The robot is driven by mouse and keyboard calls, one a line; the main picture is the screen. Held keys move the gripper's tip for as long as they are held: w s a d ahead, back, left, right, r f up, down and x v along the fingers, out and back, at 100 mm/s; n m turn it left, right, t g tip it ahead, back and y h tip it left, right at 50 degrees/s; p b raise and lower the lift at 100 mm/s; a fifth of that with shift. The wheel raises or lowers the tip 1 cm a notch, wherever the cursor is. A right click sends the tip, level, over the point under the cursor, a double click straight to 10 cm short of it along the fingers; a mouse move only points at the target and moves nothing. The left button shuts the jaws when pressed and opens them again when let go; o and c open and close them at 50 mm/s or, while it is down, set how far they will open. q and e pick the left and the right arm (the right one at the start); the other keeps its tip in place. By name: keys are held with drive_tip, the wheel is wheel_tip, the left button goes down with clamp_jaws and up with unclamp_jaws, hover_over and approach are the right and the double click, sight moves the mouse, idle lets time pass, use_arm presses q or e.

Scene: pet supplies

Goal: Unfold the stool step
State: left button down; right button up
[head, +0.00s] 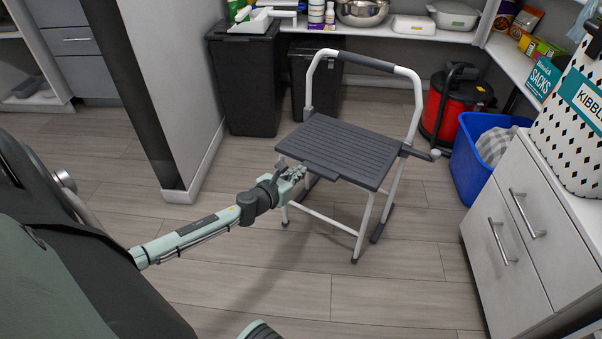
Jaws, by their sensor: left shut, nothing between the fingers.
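The step stool (348,150) stands upright on the floor in the middle of the head view. It has a white tube frame, a ribbed dark grey seat and a tall back loop with a dark grip. A dark lip shows along the seat's front edge; I cannot make out a separate lower step clearly. A white crossbar joins the front legs. My left gripper (294,174) is shut and empty at the seat's front left corner, just below its edge. I cannot tell whether it touches the stool. My right gripper is not in view.
Two dark bins (246,80) stand behind left, near a wall corner (178,190). A red vacuum (452,104) and blue basket (470,158) stand right of the stool. A white drawer cabinet (520,235) is at right. The floor before the stool is clear.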

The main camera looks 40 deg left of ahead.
use_arm(q)
drive_tip(key=s+r+p, duration=0.1)
drive_tip(key=s+r, duration=0.4)
drive_tip(key=s, duration=0.2)
drive_tip(key=shift+d+r+p, duration=0.15)
drive_tip(key=shift+d+p, duration=0.15)
drive_tip(key=shift+p, duration=0.1)
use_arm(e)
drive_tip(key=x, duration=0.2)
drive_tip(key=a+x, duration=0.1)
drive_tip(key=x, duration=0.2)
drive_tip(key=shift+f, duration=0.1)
